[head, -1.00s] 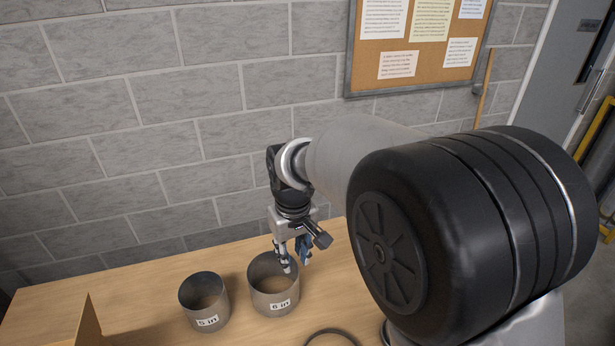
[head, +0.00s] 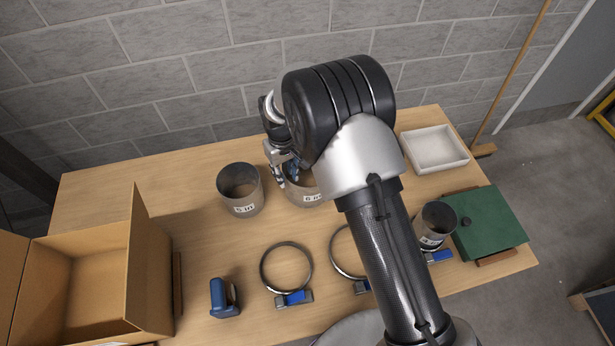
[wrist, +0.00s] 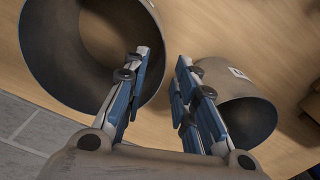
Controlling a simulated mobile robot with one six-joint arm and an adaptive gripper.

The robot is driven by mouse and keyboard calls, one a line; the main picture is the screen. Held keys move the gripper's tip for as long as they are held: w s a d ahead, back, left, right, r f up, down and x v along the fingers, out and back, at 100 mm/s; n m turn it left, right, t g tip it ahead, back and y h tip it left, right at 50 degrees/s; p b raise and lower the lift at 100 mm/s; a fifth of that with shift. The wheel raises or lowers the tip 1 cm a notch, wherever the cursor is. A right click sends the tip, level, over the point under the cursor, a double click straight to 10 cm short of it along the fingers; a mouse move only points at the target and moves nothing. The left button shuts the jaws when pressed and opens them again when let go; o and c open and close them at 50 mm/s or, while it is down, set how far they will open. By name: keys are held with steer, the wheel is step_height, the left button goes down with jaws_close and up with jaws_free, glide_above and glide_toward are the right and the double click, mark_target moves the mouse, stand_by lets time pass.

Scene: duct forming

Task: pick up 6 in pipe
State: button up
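The 6 in pipe (head: 306,195) is a short grey metal cylinder standing upright on the table, its label partly covered by my arm. In the wrist view it is the larger ring (wrist: 150,12) at the upper left. My gripper (head: 286,172) is at the pipe's rim, pointing down. In the wrist view my gripper (wrist: 162,62) has its two blue fingers spread apart, the left one over the pipe's opening and the right one outside it. The pipe's wall shows between them; I cannot tell whether either finger touches it.
The 5 in pipe (head: 240,190) stands close left of it, also near the right finger in the wrist view (wrist: 240,95). A cardboard box (head: 90,270), ring clamps (head: 286,268), a white tray (head: 435,150), a smaller pipe (head: 434,224) and a green case (head: 488,228) surround the work area.

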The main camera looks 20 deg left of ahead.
mark_target(287, 185)
step_height(287, 185, down, 7)
steer(key=shift+r, duration=0.1)
stand_by(0.4)
steer(key=shift+c, duration=0.5)
jaws_close()
